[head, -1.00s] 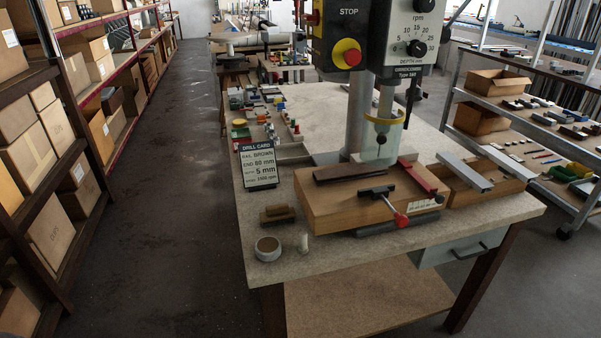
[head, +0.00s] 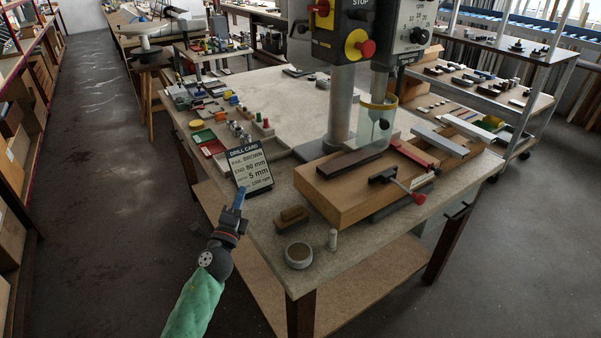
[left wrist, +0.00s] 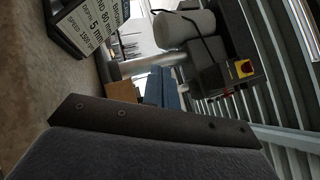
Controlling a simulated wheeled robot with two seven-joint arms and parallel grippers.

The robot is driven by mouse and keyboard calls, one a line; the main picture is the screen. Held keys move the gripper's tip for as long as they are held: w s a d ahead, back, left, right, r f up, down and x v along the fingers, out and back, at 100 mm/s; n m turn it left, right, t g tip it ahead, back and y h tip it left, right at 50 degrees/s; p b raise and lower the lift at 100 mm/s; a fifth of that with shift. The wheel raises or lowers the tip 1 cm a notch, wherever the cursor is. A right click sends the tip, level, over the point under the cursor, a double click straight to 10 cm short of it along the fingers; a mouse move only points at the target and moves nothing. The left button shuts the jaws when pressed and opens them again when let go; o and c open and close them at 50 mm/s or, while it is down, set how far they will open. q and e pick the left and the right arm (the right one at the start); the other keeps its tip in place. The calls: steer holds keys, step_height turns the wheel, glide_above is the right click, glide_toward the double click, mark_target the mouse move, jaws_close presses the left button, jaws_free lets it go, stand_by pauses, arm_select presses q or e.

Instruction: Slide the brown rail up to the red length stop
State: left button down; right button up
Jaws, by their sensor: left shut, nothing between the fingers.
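The brown rail (head: 350,162) lies flat along the back of the wooden drilling block (head: 340,198), in front of the drill press column. A red bar (head: 412,155), which seems to be the length stop, lies on the block's right part, with a visible gap from the rail's right end. My left gripper (head: 241,197) is shut and empty over the table's left edge, in front of the drill card and well left of the rail. Its blue fingers (left wrist: 160,88) show in the left wrist view, where I cannot make out the rail. My right gripper is not in view.
The drill press (head: 342,105) rises behind.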

mark_target(309, 181)
arm_select(q)
steer(key=w+d+m+g+h+p, duration=0.2)
steer(key=w+d+m+g+h, duration=0.1)
steer(key=d+m, duration=0.3)
steer(key=w+d+m+g+h+p, duration=0.2)
steer(key=w+d+m+g+h, duration=0.2)
steer(key=m, duration=0.5)
steer(key=w+d+m+g+h+p, duration=0.3)
steer(key=d+m+g, duration=0.1)
steer(key=d+m, duration=0.4)
steer(key=shift+w+d+r, duration=0.1)
steer(key=shift+w+d, duration=0.15)
steer(key=shift+w, duration=0.05)
steer(key=shift+w+d, duration=0.35)
steer(key=shift+d, duration=0.1)
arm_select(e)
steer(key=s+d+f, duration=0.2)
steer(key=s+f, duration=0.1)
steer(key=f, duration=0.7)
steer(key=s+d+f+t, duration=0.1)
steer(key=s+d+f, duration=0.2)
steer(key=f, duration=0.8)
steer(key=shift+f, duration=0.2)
